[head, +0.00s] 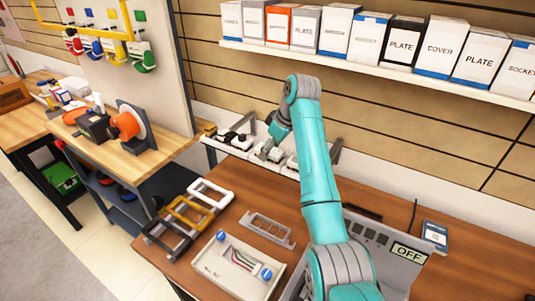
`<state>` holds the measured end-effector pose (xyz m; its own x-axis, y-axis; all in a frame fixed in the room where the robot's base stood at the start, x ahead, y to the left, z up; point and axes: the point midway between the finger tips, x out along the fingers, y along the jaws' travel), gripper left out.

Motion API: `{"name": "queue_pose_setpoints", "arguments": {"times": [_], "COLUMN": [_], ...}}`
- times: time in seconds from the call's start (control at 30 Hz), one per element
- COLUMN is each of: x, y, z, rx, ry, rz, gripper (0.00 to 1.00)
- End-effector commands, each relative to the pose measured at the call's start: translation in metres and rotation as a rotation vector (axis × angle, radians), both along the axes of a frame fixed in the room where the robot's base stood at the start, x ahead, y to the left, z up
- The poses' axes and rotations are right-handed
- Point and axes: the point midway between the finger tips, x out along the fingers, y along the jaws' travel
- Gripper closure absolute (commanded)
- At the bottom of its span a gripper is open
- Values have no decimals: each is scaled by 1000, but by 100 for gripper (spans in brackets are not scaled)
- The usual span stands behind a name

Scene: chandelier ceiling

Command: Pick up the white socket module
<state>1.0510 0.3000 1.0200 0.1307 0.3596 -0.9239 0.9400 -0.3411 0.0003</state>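Small white modules (291,162) sit on a low white ledge against the wall, behind the wooden table. They are too small to tell which is the white socket module. My gripper (267,151) is at this ledge, pointing down over or beside a white module. My teal arm reaches up and over to it from the lower right and hides part of the ledge. The fingertips are small and blend with the modules, so I cannot tell whether they touch or hold one. A black-and-white group of modules (236,140) sits left of my gripper.
White, yellow and black frames (190,214) lie on the wooden table, beside a grey metal bracket (266,229). A wall box with wires (239,266) is in front. A grey panel with an OFF sign (408,252) stands right. Cartons line the upper shelf (375,70).

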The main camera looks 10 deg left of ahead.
Motion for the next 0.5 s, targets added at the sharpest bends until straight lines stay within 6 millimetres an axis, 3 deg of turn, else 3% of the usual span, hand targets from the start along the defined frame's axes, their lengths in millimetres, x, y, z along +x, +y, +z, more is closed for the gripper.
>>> {"name": "queue_pose_setpoints", "arguments": {"times": [0.03,0.2,0.5], "x": [0,0,0], "y": [0,0,0], "z": [0,0,2], "rx": [0,0,0], "ry": [0,0,0], "rz": [0,0,0], "gripper": [45,88,88]}}
